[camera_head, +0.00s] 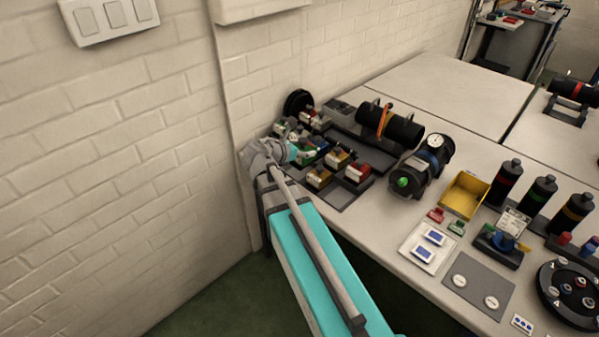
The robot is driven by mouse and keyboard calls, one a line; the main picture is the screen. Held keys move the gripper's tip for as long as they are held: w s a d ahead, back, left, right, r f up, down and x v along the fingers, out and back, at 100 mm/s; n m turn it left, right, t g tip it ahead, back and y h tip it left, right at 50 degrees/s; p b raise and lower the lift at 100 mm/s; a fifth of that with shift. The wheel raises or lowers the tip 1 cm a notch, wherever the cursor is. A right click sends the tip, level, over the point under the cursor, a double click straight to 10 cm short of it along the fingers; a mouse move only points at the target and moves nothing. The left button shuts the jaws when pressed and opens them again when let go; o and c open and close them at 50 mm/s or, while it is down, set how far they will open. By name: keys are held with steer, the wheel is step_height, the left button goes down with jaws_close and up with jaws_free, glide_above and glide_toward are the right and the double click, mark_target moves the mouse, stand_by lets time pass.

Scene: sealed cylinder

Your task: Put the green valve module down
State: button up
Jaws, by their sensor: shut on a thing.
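My gripper (298,152) is at the far left end of the bench, beyond the grey and teal links of my arm. It is shut on the green valve module (310,156), a small block with green on it, low among the other modules. The fingertips and the module's underside are too small and too covered to tell whether it touches the surface below. Modules with yellow (338,159) and red (357,171) parts stand on a dark tray (343,197) just to the right.
A black cylinder with an orange strap (402,130) lies behind the modules. A black cylinder with a gauge (421,167) and a yellow bin (463,194) are further right. The brick wall (120,180) is close on the left. The back bench top (450,90) is clear.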

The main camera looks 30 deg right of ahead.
steer(key=shift+d+f+b, duration=0.15)
steer(key=shift+f+b, duration=2.15)
steer(key=shift+f, duration=0.05)
steer(key=w+d+f+b, duration=0.1)
steer(key=w+f+b, duration=0.1)
steer(key=w, duration=0.1)
steer(key=w+d+f+b, duration=0.2)
steer(key=w+f+b, duration=0.1)
steer(key=w, duration=0.1)
steer(key=w+d+f+b, duration=0.1)
steer(key=w+f+b, duration=0.2)
steer(key=w, duration=0.1)
steer(key=shift+w+d, duration=0.2)
steer(key=shift+w, duration=0.05)
steer(key=shift+w+d+f+b, duration=0.15)
steer(key=shift+w+f+b, duration=0.25)
steer(key=shift+f+b, duration=0.1)
